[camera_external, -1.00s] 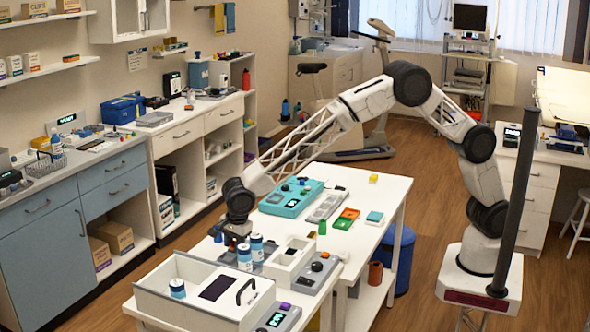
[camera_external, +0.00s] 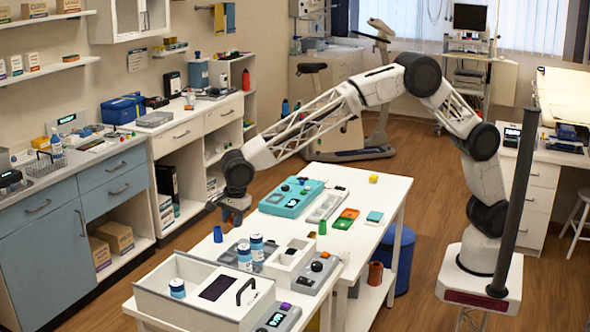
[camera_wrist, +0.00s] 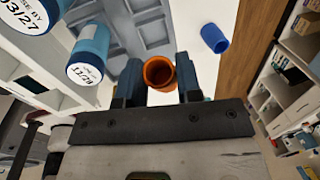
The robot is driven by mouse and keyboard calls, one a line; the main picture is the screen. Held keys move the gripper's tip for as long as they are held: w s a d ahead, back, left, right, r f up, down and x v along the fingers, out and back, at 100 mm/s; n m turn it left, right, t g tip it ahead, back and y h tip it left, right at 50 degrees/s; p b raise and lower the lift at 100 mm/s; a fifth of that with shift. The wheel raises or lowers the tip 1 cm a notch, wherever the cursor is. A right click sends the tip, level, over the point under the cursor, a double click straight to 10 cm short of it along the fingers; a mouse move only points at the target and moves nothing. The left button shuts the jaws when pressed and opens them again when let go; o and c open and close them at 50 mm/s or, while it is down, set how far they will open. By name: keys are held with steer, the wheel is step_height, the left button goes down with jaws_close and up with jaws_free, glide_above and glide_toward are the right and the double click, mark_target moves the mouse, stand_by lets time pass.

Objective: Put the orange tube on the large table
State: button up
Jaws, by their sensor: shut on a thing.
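My gripper (camera_external: 233,213) hangs above the near table, close to the grey tray (camera_external: 228,258). In the wrist view, my gripper (camera_wrist: 160,82) is shut on the orange tube (camera_wrist: 158,73), whose round open top shows between the two fingers. The tube cannot be made out in the external view. The large white table (camera_external: 392,193) stands behind and right of my gripper, with its left part bare near a teal device.
A blue tube (camera_external: 218,234) stands left of the grey tray. Blue-and-white bottles (camera_external: 257,247) stand in it. On the large table are a teal device (camera_external: 292,197), a green tube (camera_external: 322,228) and small coloured blocks. A white bin (camera_external: 187,265) is in front.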

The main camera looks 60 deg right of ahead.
steer(key=shift+r, duration=0.5)
stand_by(0.6)
steer(key=s+d+f+m+y, duration=0.15)
steer(key=d+f, duration=0.25)
steer(key=d, duration=1.8)
steer(key=d+f+n+y, duration=0.1)
steer(key=d+f+y, duration=0.15)
steer(key=d, duration=1.85)
steer(key=s+d+f+m+y, duration=0.1)
steer(key=s+d+f, duration=0.1)
steer(key=s+d, duration=0.7)
steer(key=s+d+f+m+y, duration=0.15)
steer(key=s+d, duration=0.35)
steer(key=d, duration=0.8)
steer(key=s+d+f+m+t, duration=0.1)
steer(key=s+d, duration=0.3)
steer(key=s, duration=0.6)
steer(key=s+d+f+m+t+y, duration=0.1)
steer(key=s+d, duration=0.4)
steer(key=s, duration=0.5)
steer(key=s+d+f+m+t+y, duration=0.1)
steer(key=s+d+m+t, duration=0.2)
steer(key=s, duration=0.7)
steer(key=shift+d+t, duration=0.6)
steer(key=shift+d, duration=0.15)
